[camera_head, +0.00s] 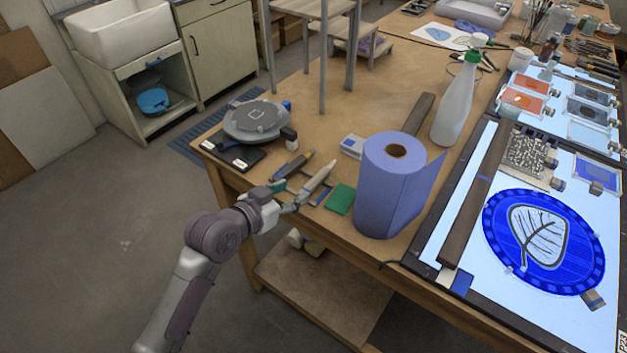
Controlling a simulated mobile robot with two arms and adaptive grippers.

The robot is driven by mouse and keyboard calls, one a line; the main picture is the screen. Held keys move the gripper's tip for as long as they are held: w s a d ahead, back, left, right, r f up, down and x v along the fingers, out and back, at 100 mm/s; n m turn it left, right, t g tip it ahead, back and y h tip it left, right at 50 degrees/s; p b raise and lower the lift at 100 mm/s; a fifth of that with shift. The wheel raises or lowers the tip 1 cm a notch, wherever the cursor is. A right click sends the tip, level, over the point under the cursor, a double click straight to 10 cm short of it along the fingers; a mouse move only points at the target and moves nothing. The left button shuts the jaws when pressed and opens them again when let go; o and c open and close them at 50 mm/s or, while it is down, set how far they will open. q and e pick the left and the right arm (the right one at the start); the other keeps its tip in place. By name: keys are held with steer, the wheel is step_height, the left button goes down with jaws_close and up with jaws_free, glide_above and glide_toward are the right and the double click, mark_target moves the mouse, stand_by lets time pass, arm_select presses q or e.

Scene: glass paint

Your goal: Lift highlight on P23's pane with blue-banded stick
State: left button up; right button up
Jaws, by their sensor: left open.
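The pane with a blue round painting of a white leaf (497,240) lies on the lit panel at the right. A label reading P23 (622,342) shows at the panel's lower right corner. Several stick-like tools lie by the table's near left edge: a dark one (292,165) and a pale, thicker one (317,179), with small blue parts near them. I cannot tell which carries the blue band. My left gripper (289,198) is open at the table edge, close to the near ends of these tools; contact is unclear. My right gripper is out of view.
A green pad (340,199) lies beside the tools. A round turntable (257,121) is behind them. A dark bar (474,195) lies along the panel's left side.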

mark_target(313, 181)
arm_select(q)
steer(key=x, duration=0.4)
steer(key=shift+p+x, duration=0.55)
steer(key=shift+x, duration=0.2)
steer(key=p+x, duration=0.1)
steer(key=x, duration=0.2)
steer(key=shift+d, duration=0.2)
steer(key=shift+w+d+f, duration=0.2)
steer(key=shift+w+f, duration=0.1)
steer(key=shift+w, duration=0.1)
jaws_close()
